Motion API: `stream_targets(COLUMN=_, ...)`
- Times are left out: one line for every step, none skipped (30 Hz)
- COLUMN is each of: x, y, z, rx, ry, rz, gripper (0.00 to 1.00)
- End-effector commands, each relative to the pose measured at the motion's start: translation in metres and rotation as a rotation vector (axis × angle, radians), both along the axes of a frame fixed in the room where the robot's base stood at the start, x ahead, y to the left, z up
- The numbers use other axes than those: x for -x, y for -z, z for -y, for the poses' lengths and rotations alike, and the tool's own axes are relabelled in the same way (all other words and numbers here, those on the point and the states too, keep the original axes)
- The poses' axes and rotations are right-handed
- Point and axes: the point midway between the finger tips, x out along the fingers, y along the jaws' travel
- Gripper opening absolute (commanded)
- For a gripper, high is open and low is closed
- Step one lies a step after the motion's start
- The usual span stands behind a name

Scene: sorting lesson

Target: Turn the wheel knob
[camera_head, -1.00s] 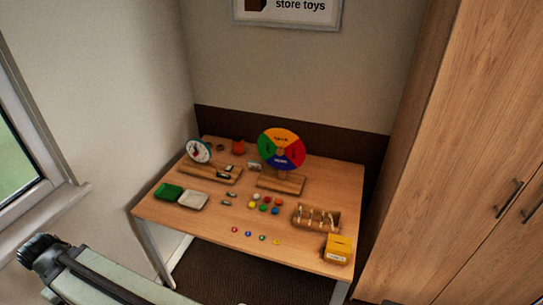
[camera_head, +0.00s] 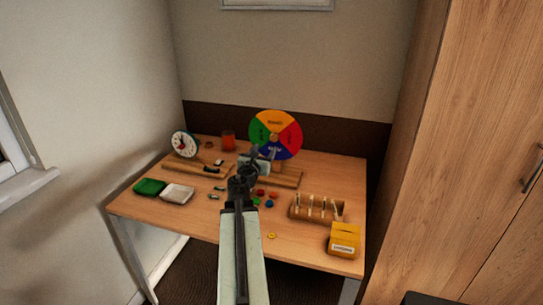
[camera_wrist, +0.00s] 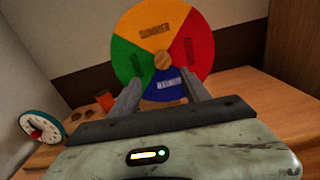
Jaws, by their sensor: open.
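The season wheel (camera_head: 285,122) stands upright on a wooden base (camera_head: 289,178) toward the back of the table. It has yellow, red, blue and green sectors. Its round wooden knob (camera_wrist: 165,62) sits at the wheel's centre in the wrist view; in the head view the knob (camera_head: 273,137) is small. My gripper (camera_head: 264,152) is in front of the wheel's lower part. In the wrist view my gripper (camera_wrist: 160,92) has its two fingers spread apart, with the blue sector between them and the knob just above. Nothing is between the fingers; the gap to the wheel is hard to judge.
A toy clock (camera_head: 184,144) and an orange cup (camera_head: 228,141) stand at the left back of the table (camera_head: 225,232). Green (camera_head: 149,187) and white (camera_head: 177,193) trays lie front left. A wooden rack (camera_head: 317,208) and yellow box (camera_head: 343,240) stand front right. Small coloured pieces lie mid-table.

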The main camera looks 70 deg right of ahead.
Motion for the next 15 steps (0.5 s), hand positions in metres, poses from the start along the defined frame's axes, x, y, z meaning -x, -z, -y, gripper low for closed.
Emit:
stream_targets(x=0.007, y=0.002, z=0.004, rx=0.009, ry=0.001, rz=-0.033, gripper=0.55)
stream_targets(x=0.008, y=0.001, z=0.005, rx=0.012, ry=0.0, rz=-0.047, gripper=0.55)
stream_targets(x=0.009, y=0.0, z=0.005, rx=0.015, ry=-0.002, rz=-0.057, gripper=0.55)
stream_targets(x=0.009, y=0.0, z=0.005, rx=0.016, ry=-0.003, rz=-0.059, gripper=0.55)
stream_targets(x=0.008, y=-0.001, z=0.005, rx=0.016, ry=-0.003, rz=-0.059, gripper=0.55)
stream_targets(x=0.008, y=-0.001, z=0.006, rx=0.015, ry=-0.003, rz=-0.057, gripper=0.55)
stream_targets(x=0.007, y=-0.001, z=0.008, rx=0.015, ry=-0.003, rz=-0.057, gripper=0.55)
stream_targets(x=0.007, y=-0.001, z=0.01, rx=0.015, ry=-0.003, rz=-0.056, gripper=0.55)
stream_targets(x=0.006, y=-0.001, z=0.013, rx=0.015, ry=-0.003, rz=-0.055, gripper=0.55)
stream_targets(x=0.006, y=-0.001, z=0.017, rx=0.015, ry=-0.003, rz=-0.055, gripper=0.55)
stream_targets(x=0.006, y=-0.001, z=0.021, rx=0.015, ry=-0.003, rz=-0.054, gripper=0.55)
stream_targets(x=0.005, y=-0.001, z=0.027, rx=0.015, ry=-0.003, rz=-0.054, gripper=0.55)
stream_targets(x=0.005, y=-0.001, z=0.033, rx=0.015, ry=-0.002, rz=-0.053, gripper=0.55)
stream_targets(x=0.005, y=-0.001, z=0.038, rx=0.015, ry=-0.002, rz=-0.053, gripper=0.55)
stream_targets(x=0.004, y=-0.001, z=0.046, rx=0.015, ry=-0.001, rz=-0.053, gripper=0.55)
